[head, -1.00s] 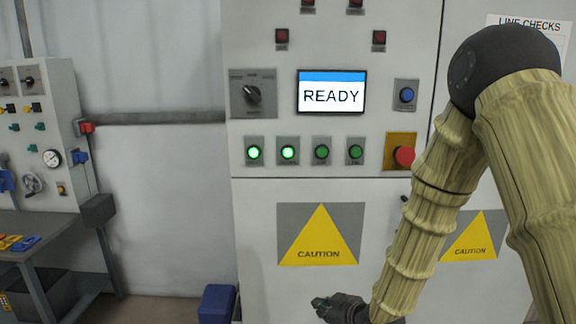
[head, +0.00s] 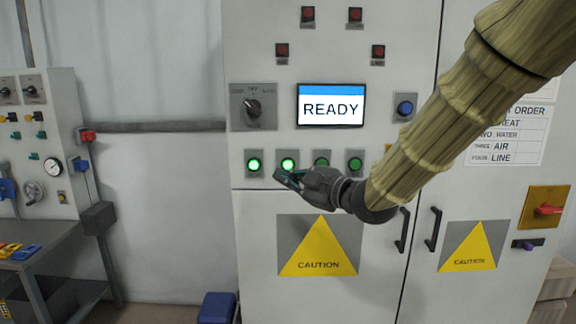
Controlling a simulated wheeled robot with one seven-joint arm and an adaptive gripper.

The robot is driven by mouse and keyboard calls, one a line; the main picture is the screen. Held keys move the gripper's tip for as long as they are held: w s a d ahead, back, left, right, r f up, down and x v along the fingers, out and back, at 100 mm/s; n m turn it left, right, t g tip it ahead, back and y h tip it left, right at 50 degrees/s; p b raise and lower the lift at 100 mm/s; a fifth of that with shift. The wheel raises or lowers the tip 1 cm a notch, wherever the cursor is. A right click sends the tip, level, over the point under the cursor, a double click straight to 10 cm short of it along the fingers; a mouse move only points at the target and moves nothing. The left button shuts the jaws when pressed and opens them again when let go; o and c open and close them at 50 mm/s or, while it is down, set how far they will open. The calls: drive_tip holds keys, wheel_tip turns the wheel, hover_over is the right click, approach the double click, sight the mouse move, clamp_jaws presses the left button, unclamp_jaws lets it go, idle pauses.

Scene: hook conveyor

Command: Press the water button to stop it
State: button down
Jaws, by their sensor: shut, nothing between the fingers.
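A row of green push buttons runs across the white cabinet's upper panel. The first button (head: 254,164) and the second button (head: 288,164) from the left glow bright green. The third button (head: 321,162) and the fourth button (head: 355,164) are darker. Their labels are too small to read, so I cannot tell from them which is water. My gripper (head: 279,180) is shut and empty, just below the second button in the picture and partly over the panel's lower edge. I cannot tell whether it touches the panel.
A screen (head: 331,105) reads READY above the row, with a selector knob (head: 253,107) to its left and a blue button (head: 404,108) to its right. A posted sheet (head: 519,135) lists WATER beside TWO. My forearm covers the panel's right part. A blue bin (head: 217,308) stands below.

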sight(288, 167)
drive_tip(key=shift+w, duration=0.15)
drive_tip(key=shift+w+p, duration=1.1)
drive_tip(key=shift+w, duration=3.2)
drive_tip(key=shift+w, duration=0.4)
drive_tip(key=shift+w, duration=0.4)
drive_tip(key=shift+s, duration=0.1)
drive_tip(key=shift+s+b, duration=0.3)
drive_tip(key=shift+s, duration=0.45)
drive_tip(key=shift+s+b, duration=0.8)
drive_tip(key=shift+s, duration=1.7)
